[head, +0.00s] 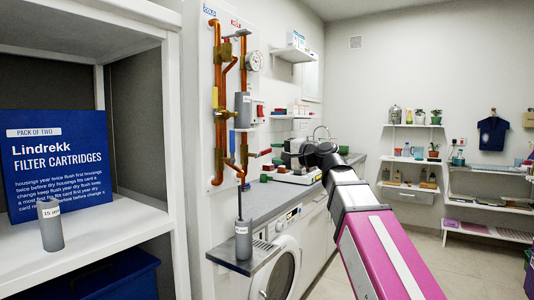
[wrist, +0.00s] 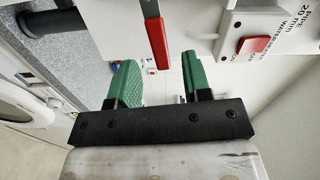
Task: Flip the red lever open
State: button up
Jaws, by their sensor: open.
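The red lever (wrist: 157,42) shows in the wrist view as a flat red handle on a grey metal strip that enters from the top edge. Its free end lies in the picture between the two green fingertips of my gripper (wrist: 158,68). The jaws are apart and not closed on it; I cannot tell how deep the lever sits between them. In the head view the red lever (head: 265,153) sticks out right of the copper pipework, just beside the green fingers of my gripper (head: 271,169). Its pivot is hard to make out there.
A white switch box with a red rocker (wrist: 256,44) is beside the lever. A blue lever (head: 232,143) and copper pipes (head: 219,110) are on the wall panel. A grey cylinder with a rod (head: 243,240) stands on the ledge below. A washing machine (head: 283,268) is underneath.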

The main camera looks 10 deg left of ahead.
aim_at(268, 152)
jog(key=shift+x, duration=2.25)
grip_shut()
